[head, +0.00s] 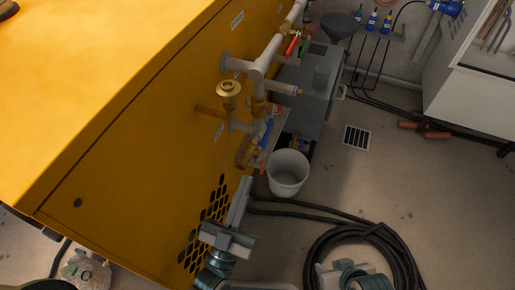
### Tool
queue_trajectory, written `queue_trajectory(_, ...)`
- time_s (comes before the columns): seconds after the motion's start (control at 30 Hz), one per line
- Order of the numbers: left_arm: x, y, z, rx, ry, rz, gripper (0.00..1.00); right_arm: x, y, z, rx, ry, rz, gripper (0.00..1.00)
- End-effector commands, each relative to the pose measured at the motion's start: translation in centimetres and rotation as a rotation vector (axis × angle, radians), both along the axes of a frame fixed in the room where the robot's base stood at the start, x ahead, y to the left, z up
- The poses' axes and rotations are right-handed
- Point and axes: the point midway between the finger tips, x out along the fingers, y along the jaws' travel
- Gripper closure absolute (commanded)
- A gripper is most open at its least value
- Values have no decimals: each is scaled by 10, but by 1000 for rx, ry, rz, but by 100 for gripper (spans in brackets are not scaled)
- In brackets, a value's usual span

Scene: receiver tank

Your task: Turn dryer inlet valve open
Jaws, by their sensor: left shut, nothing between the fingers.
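Pipework with several valves stands on the side of a yellow cabinet (140,130). A blue lever (267,133) sits lower, beside brass fittings. A round brass piece (228,89) stands out at the left. The labels are too small to read, so I cannot tell which is the dryer inlet valve. My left gripper (244,183) is shut and empty, its fingers pointing up below the blue lever. My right gripper (325,272) is at the bottom edge, partly cut off; its fingers are unclear.
A white bucket (288,174) stands on the floor right of the pipework. A coiled black hose (400,253) lies near my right gripper. A grey unit (318,75) stands behind the pipes. A floor drain (356,140) and open floor lie to the right.

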Motion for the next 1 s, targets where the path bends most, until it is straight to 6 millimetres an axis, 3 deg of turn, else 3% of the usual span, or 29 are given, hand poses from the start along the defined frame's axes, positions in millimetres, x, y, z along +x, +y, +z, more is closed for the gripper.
queue_trajectory(0.43,16,-5,11,0,-1,1,100,-2,-3,0,-8,16,-3,69)
queue_trajectory(0.93,84,-27,53,0,-1,0,100,-12,-14,3,-43,82,-12,69)
queue_trajectory(1.0,91,-30,40,3,2,-1,100,-11,-15,-2,-44,82,-14,69)
